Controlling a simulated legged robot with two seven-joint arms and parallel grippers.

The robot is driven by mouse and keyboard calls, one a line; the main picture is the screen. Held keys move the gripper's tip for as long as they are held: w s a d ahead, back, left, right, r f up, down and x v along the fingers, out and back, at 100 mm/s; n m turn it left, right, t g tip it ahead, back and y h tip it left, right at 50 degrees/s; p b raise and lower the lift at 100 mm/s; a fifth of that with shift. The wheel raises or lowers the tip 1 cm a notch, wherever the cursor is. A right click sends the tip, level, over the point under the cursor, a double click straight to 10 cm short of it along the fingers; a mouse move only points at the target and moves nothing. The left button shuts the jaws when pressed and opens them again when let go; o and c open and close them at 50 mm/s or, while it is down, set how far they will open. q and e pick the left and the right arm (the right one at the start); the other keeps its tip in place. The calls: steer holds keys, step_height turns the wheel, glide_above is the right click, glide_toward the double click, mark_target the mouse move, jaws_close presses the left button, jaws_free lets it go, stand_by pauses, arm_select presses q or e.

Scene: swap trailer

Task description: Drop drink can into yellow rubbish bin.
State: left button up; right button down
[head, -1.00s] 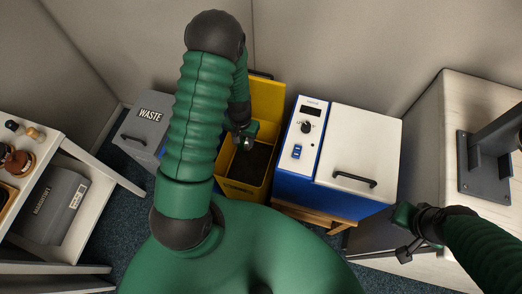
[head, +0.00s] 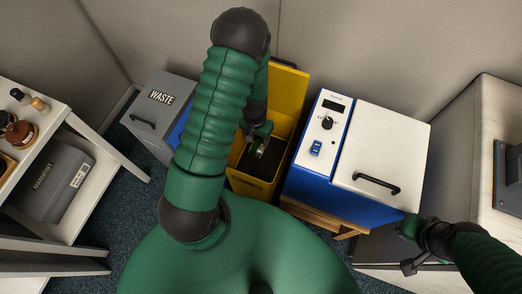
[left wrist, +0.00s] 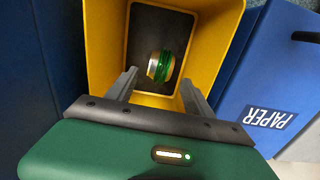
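The yellow rubbish bin (head: 288,92) stands open in the middle of the head view, its lid raised at the back and its inside dark. My left gripper (head: 260,140) is over the bin's mouth. In the left wrist view its two fingers (left wrist: 157,80) are spread apart, pointing into the yellow bin (left wrist: 105,40). The green and gold drink can (left wrist: 160,66) shows beyond the fingertips against the bin's dark floor, with clear gaps on both sides. I cannot tell whether it rests on the floor. My right gripper (head: 408,248) is at the lower right, away from the bin.
A grey waste bin (head: 160,110) and a blue paper bin (left wrist: 240,90) stand beside the yellow one. A blue and white machine (head: 375,150) stands close on its right. A white shelf (head: 70,160) with small items is at the left, a pale counter (head: 480,120) at the right.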

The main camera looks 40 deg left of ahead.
arm_select(q)
steer(key=shift+o, duration=0.3)
steer(key=shift+d+r, duration=0.2)
steer(key=shift+d, duration=0.05)
arm_select(e)
steer(key=shift+d, duration=0.3)
arm_select(q)
step_height(320, 180, up, 17)
steer(key=p, duration=0.5)
steer(key=shift+f, duration=0.2)
arm_select(e)
steer(key=v, duration=0.2)
steer(key=w+v, duration=0.1)
steer(key=v, duration=0.2)
steer(key=shift+a+r, duration=0.1)
steer(key=shift+r, duration=0.1)
